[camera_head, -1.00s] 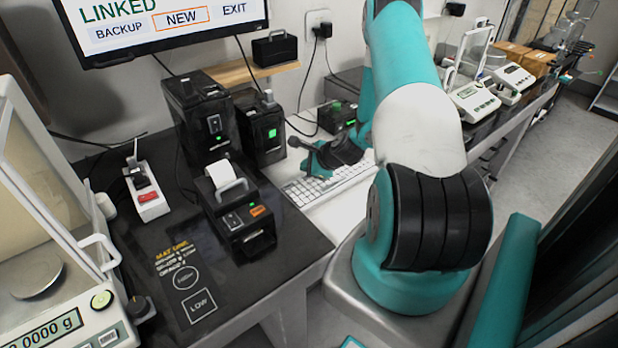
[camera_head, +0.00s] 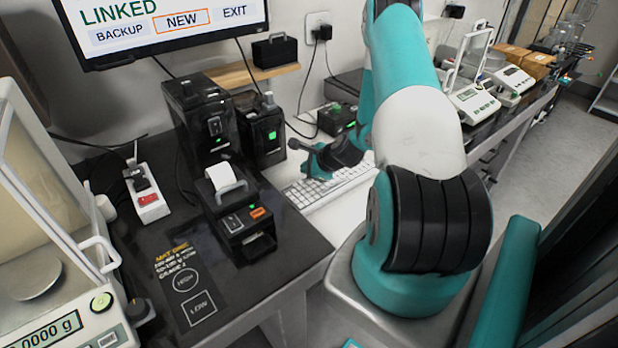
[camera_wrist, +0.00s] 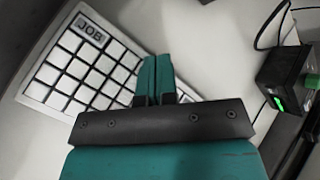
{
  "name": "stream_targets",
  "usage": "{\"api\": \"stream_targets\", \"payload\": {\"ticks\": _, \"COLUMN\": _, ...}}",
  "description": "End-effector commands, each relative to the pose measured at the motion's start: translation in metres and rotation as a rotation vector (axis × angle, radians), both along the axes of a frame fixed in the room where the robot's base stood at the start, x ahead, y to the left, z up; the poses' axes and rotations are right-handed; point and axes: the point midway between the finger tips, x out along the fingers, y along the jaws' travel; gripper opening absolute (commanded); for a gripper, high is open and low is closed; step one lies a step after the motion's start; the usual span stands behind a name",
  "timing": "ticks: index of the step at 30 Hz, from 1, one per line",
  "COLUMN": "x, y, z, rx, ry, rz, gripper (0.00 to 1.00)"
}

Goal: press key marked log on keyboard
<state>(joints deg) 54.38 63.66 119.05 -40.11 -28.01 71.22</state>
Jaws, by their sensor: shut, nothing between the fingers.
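The white keyboard (camera_head: 318,190) lies on the pale table top, partly hidden behind my arm in the head view. In the wrist view the keyboard (camera_wrist: 88,62) fills the left side. One grey key there is marked JOB (camera_wrist: 90,33); I see no key marked LOG in either view. My gripper (camera_wrist: 157,60) is shut and empty, its teal fingers over the right part of the keyboard in the wrist view. In the head view my gripper (camera_head: 312,168) is over the keyboard's back left part. I cannot tell whether the fingertips touch a key.
A black box with a green light (camera_wrist: 292,85) stands right of the keyboard in the wrist view. In the head view, black units (camera_head: 262,130) and a printer (camera_head: 236,205) stand to the left. A monitor (camera_head: 160,25) hangs above. Pale table right of the keyboard is clear.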

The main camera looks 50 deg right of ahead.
Motion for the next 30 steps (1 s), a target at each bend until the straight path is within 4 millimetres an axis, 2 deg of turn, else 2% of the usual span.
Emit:
{"api": "stream_targets", "payload": {"ticks": 22, "x": -0.0001, "y": 0.0000, "z": -0.0003, "rx": 0.000, "ry": 0.000, "rz": 0.000, "gripper": 0.00}}
{"api": "stream_targets", "payload": {"ticks": 30, "x": 0.0005, "y": 0.0002, "z": -0.0088, "rx": 0.000, "ry": 0.000, "rz": 0.000, "gripper": 0.00}}
